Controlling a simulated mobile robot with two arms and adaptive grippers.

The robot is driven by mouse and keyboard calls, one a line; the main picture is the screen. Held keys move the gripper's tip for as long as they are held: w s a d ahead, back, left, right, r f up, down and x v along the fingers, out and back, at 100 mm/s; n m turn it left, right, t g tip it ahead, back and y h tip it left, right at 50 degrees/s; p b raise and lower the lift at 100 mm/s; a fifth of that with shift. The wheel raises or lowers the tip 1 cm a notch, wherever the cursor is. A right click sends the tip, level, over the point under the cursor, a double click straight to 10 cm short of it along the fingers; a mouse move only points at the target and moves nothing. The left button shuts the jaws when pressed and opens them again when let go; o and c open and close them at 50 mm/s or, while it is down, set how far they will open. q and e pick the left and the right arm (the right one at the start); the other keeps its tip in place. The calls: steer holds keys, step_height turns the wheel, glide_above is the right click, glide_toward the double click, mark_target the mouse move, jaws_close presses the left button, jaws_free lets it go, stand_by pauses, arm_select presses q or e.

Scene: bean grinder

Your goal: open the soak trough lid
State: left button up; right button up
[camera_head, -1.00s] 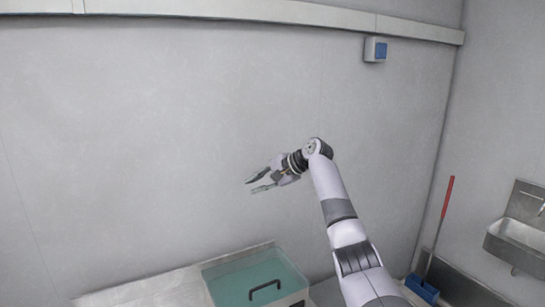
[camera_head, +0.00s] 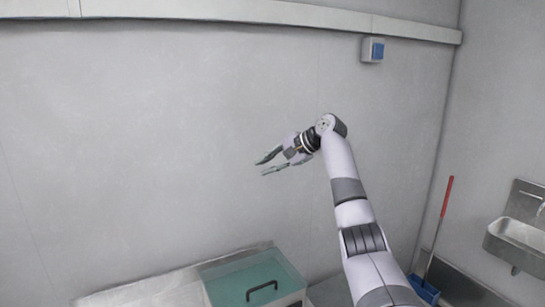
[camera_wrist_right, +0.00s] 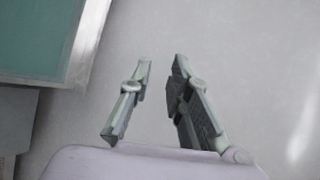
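The soak trough lid (camera_head: 238,281) is a green, see-through panel with a dark handle (camera_head: 262,290). It lies flat and closed on the metal trough at the bottom of the head view. My right gripper (camera_head: 262,166) is open and empty, raised well above the trough in front of the grey wall. In the right wrist view its two fingers (camera_wrist_right: 160,75) stand apart with nothing between them. A green panel with a pale metal edge, probably the lid (camera_wrist_right: 35,38), shows at the upper left there, apart from the fingers. My left gripper is not in view.
A metal counter (camera_head: 150,290) extends left of the trough. A blue-grey box (camera_head: 373,50) is on the wall. The space around my right gripper is clear.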

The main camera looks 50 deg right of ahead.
steer(key=shift+s+d+r, duration=0.2)
steer(key=shift+s+r, duration=0.1)
steer(key=shift+r, duration=0.45)
steer(key=shift+s+d+r, duration=0.2)
steer(key=shift+s+r, duration=0.05)
steer(key=shift+r, duration=0.45)
